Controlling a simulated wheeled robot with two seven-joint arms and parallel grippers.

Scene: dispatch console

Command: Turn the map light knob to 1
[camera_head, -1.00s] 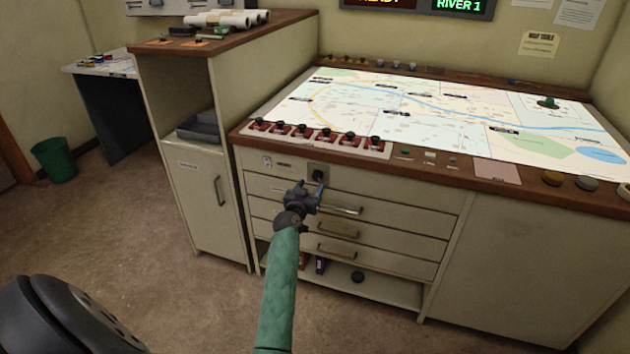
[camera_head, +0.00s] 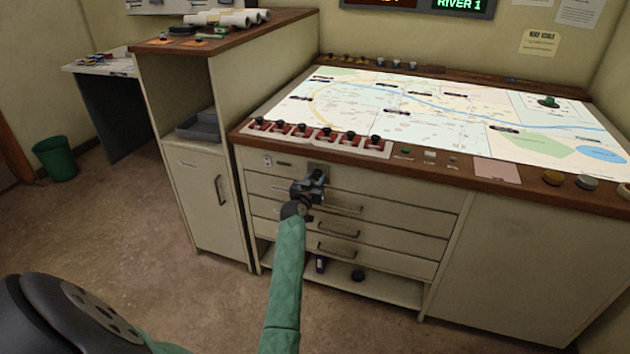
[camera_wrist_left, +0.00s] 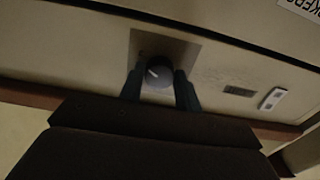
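The map light knob (camera_wrist_left: 158,73) is a round grey knob with a white pointer line, on a square plate (camera_wrist_left: 177,48) in the front of the map table. In the wrist view the two fingers of my left gripper (camera_wrist_left: 160,84) stand on either side of it, seemingly with small gaps. The gripper looks open around the knob. The number markings cannot be read. In the head view my left gripper (camera_head: 316,180) is at the plate and hides the knob. My right gripper is not in view.
The map table top (camera_head: 440,115) has a row of red-based switches (camera_head: 318,136) along its front edge, above the knob. Drawers with bar handles (camera_head: 338,231) lie just below my gripper. A cabinet (camera_head: 205,200) stands to the left. The floor in front is clear.

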